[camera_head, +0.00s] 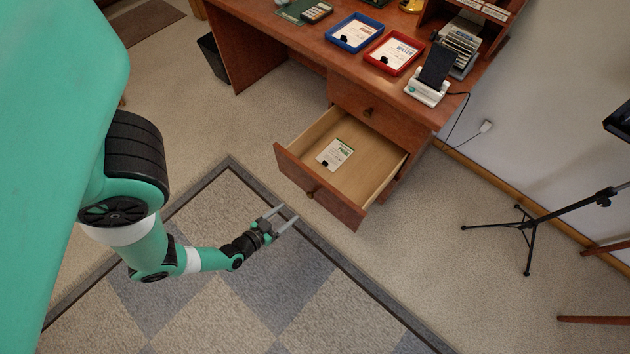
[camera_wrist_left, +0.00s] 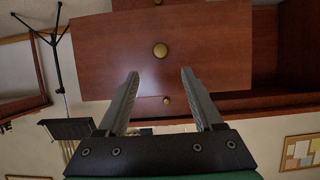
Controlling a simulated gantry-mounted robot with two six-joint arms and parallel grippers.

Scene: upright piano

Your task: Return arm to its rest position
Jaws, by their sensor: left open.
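My left arm, green with black joints, reaches in from the left in the head view. Its left gripper (camera_head: 281,219) is open and empty above the patterned rug, in front of the open drawer and apart from it. In the left wrist view, the two grey fingers of the same gripper (camera_wrist_left: 160,95) are spread apart with nothing between them. Beyond them are the wooden drawer front (camera_wrist_left: 205,55) and a round brass knob (camera_wrist_left: 160,50). My right gripper is not in view.
The lower desk drawer (camera_head: 380,178) stands pulled out, with a white booklet (camera_head: 334,154) inside. A blue tray (camera_head: 354,33) and a red tray (camera_head: 393,54) sit on the desk. A black tripod stand (camera_head: 527,222) is at right. The rug (camera_head: 255,300) is clear.

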